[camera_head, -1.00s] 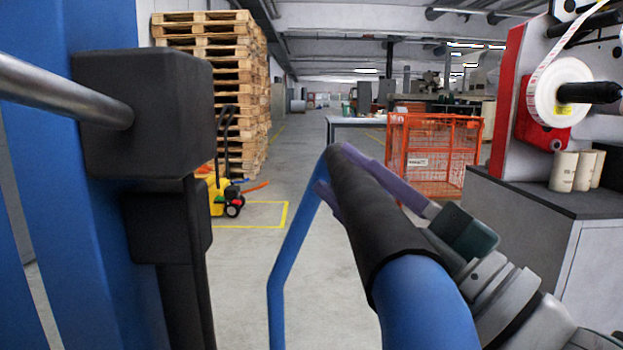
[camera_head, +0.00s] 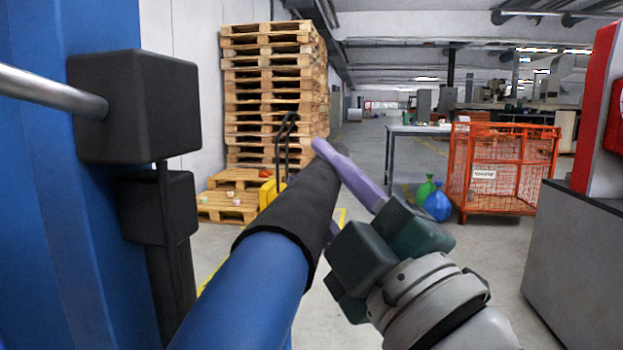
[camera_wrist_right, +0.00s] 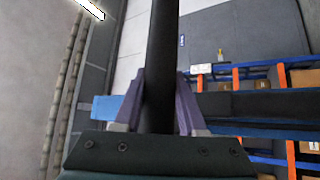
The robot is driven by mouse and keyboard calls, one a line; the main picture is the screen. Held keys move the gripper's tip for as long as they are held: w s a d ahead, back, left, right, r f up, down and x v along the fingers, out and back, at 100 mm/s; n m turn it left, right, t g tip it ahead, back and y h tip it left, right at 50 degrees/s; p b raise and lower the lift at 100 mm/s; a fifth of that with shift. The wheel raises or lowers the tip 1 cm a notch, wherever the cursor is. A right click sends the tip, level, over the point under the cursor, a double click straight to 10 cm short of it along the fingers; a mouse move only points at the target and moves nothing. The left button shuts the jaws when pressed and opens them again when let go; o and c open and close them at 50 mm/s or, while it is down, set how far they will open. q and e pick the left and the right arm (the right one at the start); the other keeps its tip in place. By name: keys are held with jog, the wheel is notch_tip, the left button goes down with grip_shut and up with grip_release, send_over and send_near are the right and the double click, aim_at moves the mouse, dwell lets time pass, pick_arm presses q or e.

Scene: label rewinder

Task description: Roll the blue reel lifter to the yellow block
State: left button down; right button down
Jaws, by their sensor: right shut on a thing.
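The blue reel lifter's mast (camera_head: 45,210) fills the left edge of the head view, with black blocks and a metal bar on it. Its blue handle tube (camera_head: 245,290) rises from the bottom to a black grip (camera_head: 290,210). My right gripper (camera_head: 325,188) has its purple fingers shut around this grip. The right wrist view shows the black bar (camera_wrist_right: 160,60) between both fingers. A yellow body (camera_head: 267,192) with black handles stands partly hidden behind the grip; I cannot tell whether it is the yellow block. My left gripper is not in view.
Stacked wooden pallets (camera_head: 270,90) stand beyond the lifter. An orange mesh cage (camera_head: 505,165), green and blue bags (camera_head: 437,205) and a grey table (camera_head: 415,130) are right of centre. A grey cabinet (camera_head: 570,260) stands at the right. Open floor lies between the cabinet and lifter.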

jog(key=shift+f, duration=0.35)
jog(key=c, duration=0.7)
grip_release()
jog(key=shift+a, duration=0.15)
jog(key=shift+o, duration=1)
jog(key=shift+r, duration=0.15)
jog(key=v, duration=1)
jog(key=shift+r, duration=0.1)
